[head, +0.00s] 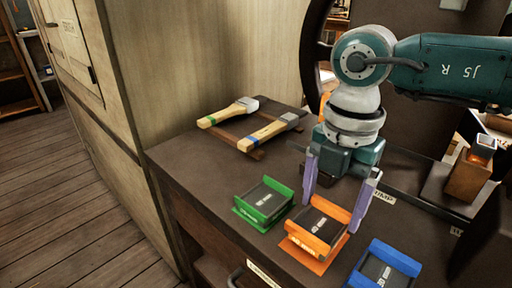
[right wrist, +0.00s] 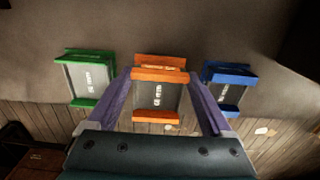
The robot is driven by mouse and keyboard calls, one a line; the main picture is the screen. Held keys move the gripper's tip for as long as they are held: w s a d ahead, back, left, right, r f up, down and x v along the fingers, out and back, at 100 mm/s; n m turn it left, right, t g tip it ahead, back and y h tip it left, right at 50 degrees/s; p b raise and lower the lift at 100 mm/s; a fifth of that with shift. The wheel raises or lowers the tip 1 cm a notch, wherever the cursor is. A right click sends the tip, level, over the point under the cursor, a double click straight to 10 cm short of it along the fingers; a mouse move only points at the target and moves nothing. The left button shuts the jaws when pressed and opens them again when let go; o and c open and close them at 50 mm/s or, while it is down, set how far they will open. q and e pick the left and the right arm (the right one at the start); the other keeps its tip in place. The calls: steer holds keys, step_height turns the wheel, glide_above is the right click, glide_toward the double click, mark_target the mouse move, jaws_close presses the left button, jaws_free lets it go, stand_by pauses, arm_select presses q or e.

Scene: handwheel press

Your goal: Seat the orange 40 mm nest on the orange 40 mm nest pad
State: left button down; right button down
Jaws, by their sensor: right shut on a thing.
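The orange nest (head: 321,221) has a dark labelled floor and raised orange ends. My right gripper (head: 332,212) is shut on it, with one purple finger along each side; the grip also shows in the right wrist view (right wrist: 160,98). Orange of the pad (head: 308,258) shows under and in front of the nest. The nest lies over the pad, roughly in line with it. Most of the pad is hidden, and I cannot tell whether the nest touches it or hangs just above. My left gripper is not in view.
A green nest (head: 264,202) stands to the left and a blue nest (head: 382,271) to the right, both close to my fingers. A brown block (head: 468,176) stands at the right.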

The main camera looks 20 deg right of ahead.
steer(key=shift+f+b, duration=0.7)
steer(key=shift+f, duration=0.35)
jaws_free()
steer(key=shift+r, duration=0.15)
step_height(320, 180, up, 10)
steer(key=shift+f+p, duration=0.1)
steer(key=shift+p, duration=0.95)
